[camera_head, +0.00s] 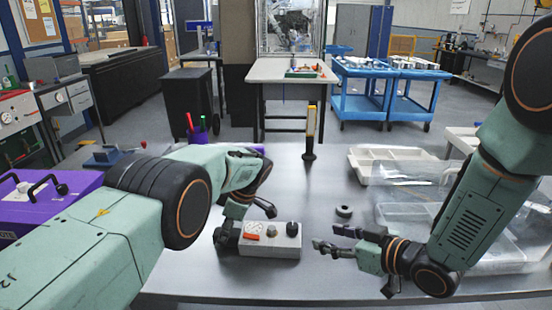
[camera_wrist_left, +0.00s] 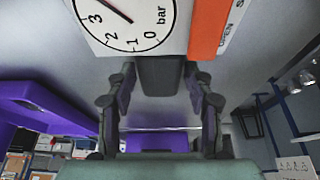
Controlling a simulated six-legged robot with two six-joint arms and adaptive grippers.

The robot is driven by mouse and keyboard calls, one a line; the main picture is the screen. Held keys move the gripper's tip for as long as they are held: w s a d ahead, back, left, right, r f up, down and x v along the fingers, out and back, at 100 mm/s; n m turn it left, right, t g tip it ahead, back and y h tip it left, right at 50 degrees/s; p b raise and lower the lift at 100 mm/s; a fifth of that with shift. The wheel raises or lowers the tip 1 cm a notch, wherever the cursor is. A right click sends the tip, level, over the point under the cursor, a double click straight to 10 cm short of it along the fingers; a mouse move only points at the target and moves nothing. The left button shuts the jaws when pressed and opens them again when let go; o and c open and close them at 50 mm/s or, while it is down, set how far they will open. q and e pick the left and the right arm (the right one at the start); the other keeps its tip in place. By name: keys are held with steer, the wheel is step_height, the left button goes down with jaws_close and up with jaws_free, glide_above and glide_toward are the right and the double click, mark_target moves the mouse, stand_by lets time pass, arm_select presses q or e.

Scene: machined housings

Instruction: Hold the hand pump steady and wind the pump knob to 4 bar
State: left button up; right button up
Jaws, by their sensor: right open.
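The hand pump (camera_head: 272,248) is a pale box on the table with an orange lever (camera_head: 251,237), a gauge (camera_head: 271,230) and a black pump knob (camera_head: 292,229) at its right end. In the left wrist view the gauge (camera_wrist_left: 140,15) appears inverted and cut off. Its needle slants up-left, near the 3; the exact reading is unclear. My left gripper (camera_wrist_left: 160,70) is at the pump's left end, its fingers on either side of a dark block (camera_wrist_left: 161,78). I cannot tell whether they touch it. My right gripper (camera_head: 325,246) is open and empty, right of the pump, apart from the knob.
A yellow-and-black upright item (camera_head: 310,135) and a pen cup (camera_head: 198,136) stand behind. A white tray (camera_head: 362,170) and clear bins (camera_head: 400,216) fill the right. A purple case (camera_head: 40,215) is at left.

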arm_select(q)
steer(key=shift+o, duration=0.9)
